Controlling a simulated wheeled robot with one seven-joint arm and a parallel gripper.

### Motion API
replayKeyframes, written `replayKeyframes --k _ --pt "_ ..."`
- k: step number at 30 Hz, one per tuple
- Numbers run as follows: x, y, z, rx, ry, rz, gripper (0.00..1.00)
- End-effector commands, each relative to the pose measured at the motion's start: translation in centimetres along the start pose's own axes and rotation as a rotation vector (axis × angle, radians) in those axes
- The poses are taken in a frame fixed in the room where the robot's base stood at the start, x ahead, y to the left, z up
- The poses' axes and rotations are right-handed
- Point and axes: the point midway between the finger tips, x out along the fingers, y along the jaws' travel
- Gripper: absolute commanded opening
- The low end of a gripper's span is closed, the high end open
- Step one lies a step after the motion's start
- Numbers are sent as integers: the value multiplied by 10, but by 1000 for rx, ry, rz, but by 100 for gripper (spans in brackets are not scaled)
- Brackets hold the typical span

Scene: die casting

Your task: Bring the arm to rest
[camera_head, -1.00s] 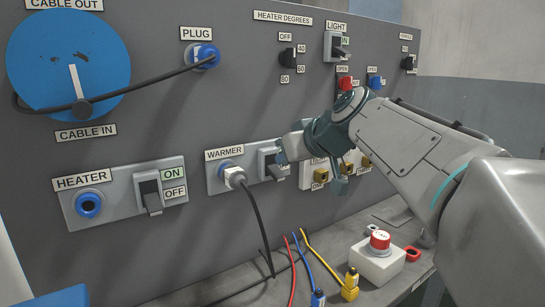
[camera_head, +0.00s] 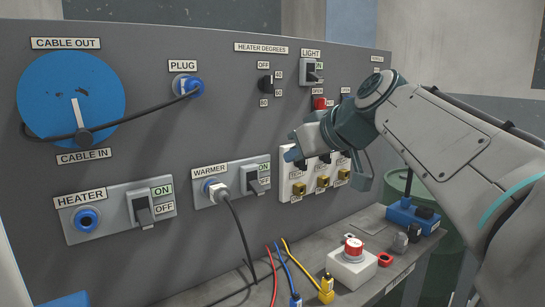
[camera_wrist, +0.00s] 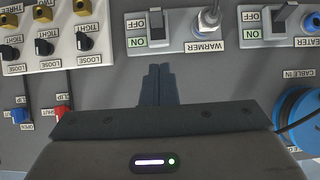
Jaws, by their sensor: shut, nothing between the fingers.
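My gripper (camera_head: 291,155) is in front of the grey control panel (camera_head: 225,135), just right of the warmer switch in the head view. In the wrist view my gripper (camera_wrist: 159,70) has its two dark fingers together, with nothing between them. The warmer switch (camera_wrist: 157,25) lies ahead of the fingertips in that upside-down view. A gap to the panel cannot be judged exactly. My arm reaches in from the right side of the head view.
The heater socket (camera_head: 87,219), warmer plug (camera_head: 217,190) with its cable, and a white block of tight/loose knobs (camera_head: 297,188) are on the panel. A red button box (camera_head: 352,262) and coloured cables lie on the bench. A green barrel (camera_head: 445,240) stands behind at right.

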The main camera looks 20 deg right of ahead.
Motion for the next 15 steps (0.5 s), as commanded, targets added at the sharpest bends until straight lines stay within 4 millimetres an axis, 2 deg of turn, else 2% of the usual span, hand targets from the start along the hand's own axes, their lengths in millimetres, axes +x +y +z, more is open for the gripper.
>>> replayKeyframes --k 15 --pt "-4 5 1 6 -1 9 0"
